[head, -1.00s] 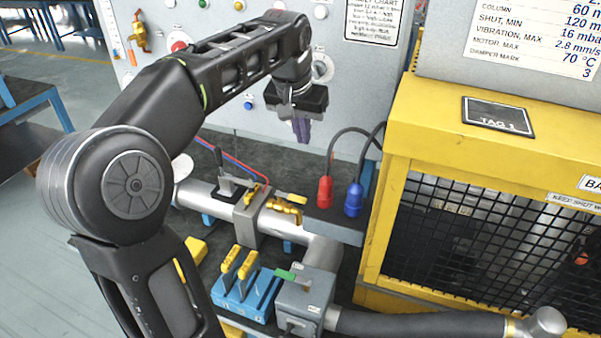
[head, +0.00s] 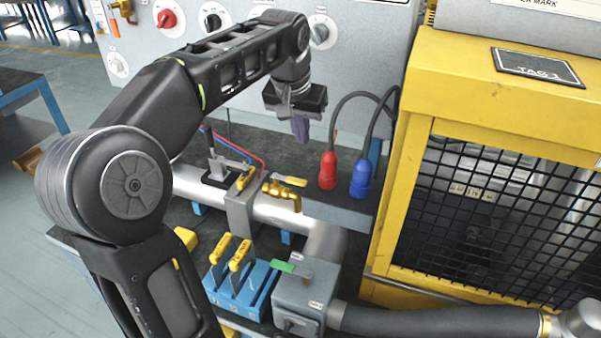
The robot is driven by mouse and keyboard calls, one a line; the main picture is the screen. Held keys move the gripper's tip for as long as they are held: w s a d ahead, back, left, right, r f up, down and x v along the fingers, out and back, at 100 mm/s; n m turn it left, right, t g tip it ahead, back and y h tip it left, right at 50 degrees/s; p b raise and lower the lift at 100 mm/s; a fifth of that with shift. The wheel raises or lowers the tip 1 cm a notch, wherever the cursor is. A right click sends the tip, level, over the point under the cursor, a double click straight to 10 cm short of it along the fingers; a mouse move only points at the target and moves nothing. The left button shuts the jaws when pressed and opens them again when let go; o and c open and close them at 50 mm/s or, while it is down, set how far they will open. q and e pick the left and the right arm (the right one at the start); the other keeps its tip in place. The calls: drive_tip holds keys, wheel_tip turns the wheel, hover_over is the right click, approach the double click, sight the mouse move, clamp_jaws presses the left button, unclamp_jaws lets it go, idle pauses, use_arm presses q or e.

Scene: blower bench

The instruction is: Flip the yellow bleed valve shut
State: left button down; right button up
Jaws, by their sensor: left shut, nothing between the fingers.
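The bleed valve (head: 283,191) has a brass body on top of the silver pipe (head: 275,212) and a yellow lever (head: 290,181) that points to the right, roughly along the pipe. My left gripper (head: 300,131) hangs with its fingers downward, shut and empty. It is above and beyond the valve in the picture, apart from it, in front of the grey panel. My right gripper is not in view.
A red plug (head: 328,170) and a blue plug (head: 361,180) with dark cables stand right of the valve. A yellow lever (head: 245,178) sits on a grey plate to its left. A blue block (head: 240,291) with yellow-handled tools is nearer. The yellow mesh-sided enclosure (head: 500,110) bounds the right.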

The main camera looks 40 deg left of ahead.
sight(296, 182)
use_arm(q)
wheel_tip(296, 182, down, 9)
drive_tip(key=p, duration=0.1)
drive_tip(key=shift+s+f+p, duration=0.2)
drive_tip(key=shift+s+p, duration=0.15)
drive_tip(key=shift+p, duration=0.05)
idle(0.5)
drive_tip(key=shift+d, duration=0.15)
